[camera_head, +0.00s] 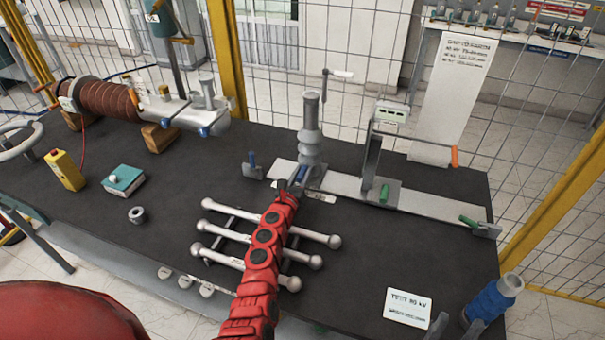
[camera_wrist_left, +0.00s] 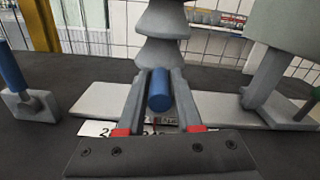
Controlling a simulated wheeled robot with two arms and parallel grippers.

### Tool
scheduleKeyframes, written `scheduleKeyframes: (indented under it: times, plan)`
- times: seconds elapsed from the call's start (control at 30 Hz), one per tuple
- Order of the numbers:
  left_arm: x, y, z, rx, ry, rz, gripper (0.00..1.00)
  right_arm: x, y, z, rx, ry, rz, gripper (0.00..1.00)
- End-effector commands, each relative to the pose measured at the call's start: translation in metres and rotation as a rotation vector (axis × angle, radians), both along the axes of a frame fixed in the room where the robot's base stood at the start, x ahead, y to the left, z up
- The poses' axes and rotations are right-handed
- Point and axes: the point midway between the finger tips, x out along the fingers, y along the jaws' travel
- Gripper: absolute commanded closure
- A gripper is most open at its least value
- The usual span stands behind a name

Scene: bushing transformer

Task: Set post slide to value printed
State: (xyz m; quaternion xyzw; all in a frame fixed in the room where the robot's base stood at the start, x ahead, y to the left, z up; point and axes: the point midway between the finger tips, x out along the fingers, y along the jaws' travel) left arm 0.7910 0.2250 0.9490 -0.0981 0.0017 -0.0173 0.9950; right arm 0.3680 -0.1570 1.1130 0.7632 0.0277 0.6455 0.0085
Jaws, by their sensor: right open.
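The post (camera_head: 310,132), a grey ribbed insulator, stands upright on a pale flat rail (camera_head: 345,187); its lower ribs show in the left wrist view (camera_wrist_left: 162,45). A blue handle (camera_wrist_left: 159,90) is at its foot. My left gripper (camera_head: 293,184) has its fingers on both sides of this handle, with no clear gap, in the left wrist view (camera_wrist_left: 162,85). A scale plate (camera_wrist_left: 130,129) with printed numbers lies below the fingers, partly hidden. A white card (camera_head: 408,306) reads roughly "TEST 80 kV", small and blurred.
A second post with a meter (camera_head: 390,115) and green handle (camera_head: 384,193) stands right on the rail. Blue (camera_head: 252,162) and green (camera_head: 470,222) end clamps flank it. Silver rods (camera_head: 300,230) lie beneath my left arm. A blue spool (camera_head: 492,298) stands by the right gripper.

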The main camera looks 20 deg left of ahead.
Motion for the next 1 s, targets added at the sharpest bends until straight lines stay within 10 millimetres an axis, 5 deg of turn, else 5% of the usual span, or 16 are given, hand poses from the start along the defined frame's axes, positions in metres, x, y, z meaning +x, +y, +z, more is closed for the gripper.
scheduleKeyframes:
  times: [0.17, 1.0]
  plan:
    - [0.0, 0.0001, 0.0001, 0.0, 0.0, 0.0, 1.0, 0.0, 0.0, -0.0001, 0.0, 0.0, 0.0, 0.5]
    - [0.0, 0.0003, 0.0005, 0.0, -0.001, 0.0, 1.0, 0.0, 0.0, -0.0001, 0.0, 0.0, 0.0, 0.5]
